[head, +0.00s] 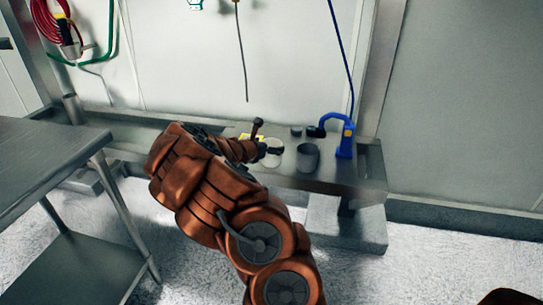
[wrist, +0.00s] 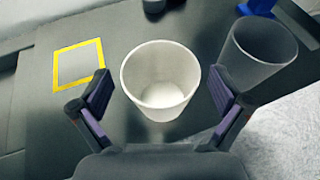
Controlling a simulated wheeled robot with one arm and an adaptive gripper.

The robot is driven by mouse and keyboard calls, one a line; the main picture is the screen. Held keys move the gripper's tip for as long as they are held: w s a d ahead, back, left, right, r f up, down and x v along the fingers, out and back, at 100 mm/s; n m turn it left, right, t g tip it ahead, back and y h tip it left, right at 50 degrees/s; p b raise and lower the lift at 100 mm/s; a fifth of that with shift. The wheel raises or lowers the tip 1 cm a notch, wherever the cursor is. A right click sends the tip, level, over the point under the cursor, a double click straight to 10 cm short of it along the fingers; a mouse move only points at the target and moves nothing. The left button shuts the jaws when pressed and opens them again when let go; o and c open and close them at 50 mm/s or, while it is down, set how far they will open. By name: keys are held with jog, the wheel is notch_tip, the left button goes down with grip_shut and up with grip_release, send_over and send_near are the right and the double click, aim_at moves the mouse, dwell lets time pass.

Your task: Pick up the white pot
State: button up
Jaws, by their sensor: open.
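The white pot (wrist: 160,111) stands upright and empty on the dark surface in the wrist view. My gripper (wrist: 162,96) is open, with one finger on each side of the pot and a visible gap at both sides. In the head view the white pot (head: 271,154) is partly hidden by my gripper (head: 270,148), at the right part of the long metal bench.
A grey pot (wrist: 255,62) stands close to the right finger; it also shows in the head view (head: 307,158). A blue device (head: 345,140) is beyond it. A yellow square outline (wrist: 78,64) lies left of the pot. A metal table (head: 50,150) stands at left.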

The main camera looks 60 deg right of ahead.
aim_at(276, 144)
jog(key=shift+x, duration=2.2)
jog(key=shift+f, duration=0.1)
jog(key=c, duration=1.1)
